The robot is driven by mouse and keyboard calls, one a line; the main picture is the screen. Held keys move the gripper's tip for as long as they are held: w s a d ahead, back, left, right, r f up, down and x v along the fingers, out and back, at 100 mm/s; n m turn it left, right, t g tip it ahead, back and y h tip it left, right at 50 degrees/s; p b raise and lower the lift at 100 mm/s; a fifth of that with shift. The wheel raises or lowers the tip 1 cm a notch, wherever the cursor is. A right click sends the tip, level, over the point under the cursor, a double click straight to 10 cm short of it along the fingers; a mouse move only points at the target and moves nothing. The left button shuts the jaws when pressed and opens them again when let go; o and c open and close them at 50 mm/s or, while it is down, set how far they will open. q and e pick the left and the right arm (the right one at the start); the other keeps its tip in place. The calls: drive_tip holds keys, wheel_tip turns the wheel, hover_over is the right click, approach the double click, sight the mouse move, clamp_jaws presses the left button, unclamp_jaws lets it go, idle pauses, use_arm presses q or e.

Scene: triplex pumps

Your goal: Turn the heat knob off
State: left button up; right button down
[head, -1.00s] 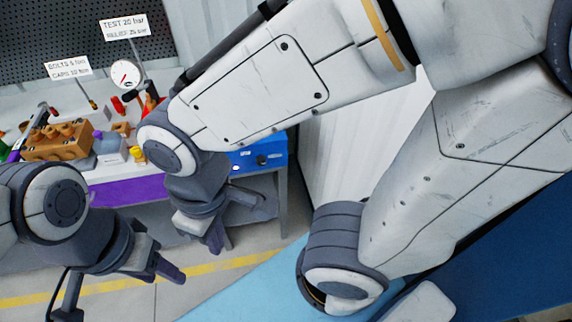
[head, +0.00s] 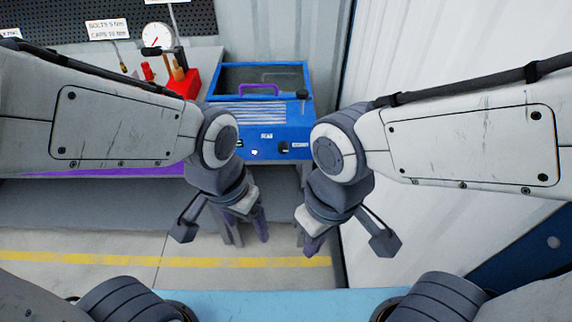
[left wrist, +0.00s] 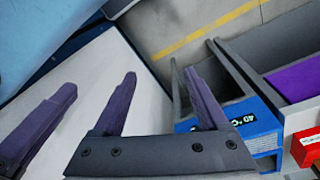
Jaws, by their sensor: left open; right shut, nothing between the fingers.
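The blue machine (head: 222,147) stands ahead of me, its front panel between my two arms. A black knob (head: 283,146) sits on the right of that panel beside a small white label (head: 300,145). Another small white label (head: 266,136) is above it; its print is too small to read surely. My left gripper (head: 248,238) is open and empty, pointing down in front of and below the panel. It also shows in the left wrist view (left wrist: 160,78), its purple fingers apart, near the machine's blue side (left wrist: 262,130). My right gripper (head: 312,246) is shut and empty, right of the left one.
The machine has a windowed lid with a purple handle (head: 258,88) and a black lever (head: 303,95) at its right. A bench with a gauge (head: 157,37) and a red holder (head: 186,82) is at left.

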use_arm(q)
drive_tip(key=w+a+f+n+t+b, duration=0.1)
drive_tip(key=w+a+f+b, duration=0.1)
drive_tip(key=f+b, duration=0.75)
drive_tip(key=w+a+f+n+b, duration=0.1)
drive_tip(key=w+a+f+b, duration=0.15)
drive_tip(key=f+b, duration=0.7)
drive_tip(key=w+a+f+n+t+b, duration=0.1)
drive_tip(key=w+a+f+b, duration=0.15)
drive_tip(key=f+b, duration=0.7)
drive_tip(key=n+t+y+b, duration=0.1)
drive_tip(key=n+t+b, duration=0.1)
drive_tip(key=t+b, duration=1)
approach(283, 150)
drive_tip(key=w+f+t, duration=0.1)
drive_tip(key=w, duration=0.1)
drive_tip(key=w+f+t, duration=0.1)
drive_tip(key=w, duration=0.2)
drive_tip(key=w+f+t, duration=0.1)
drive_tip(key=w, duration=0.2)
drive_tip(key=shift+w+r, duration=0.1)
drive_tip(key=shift+w, duration=0.3)
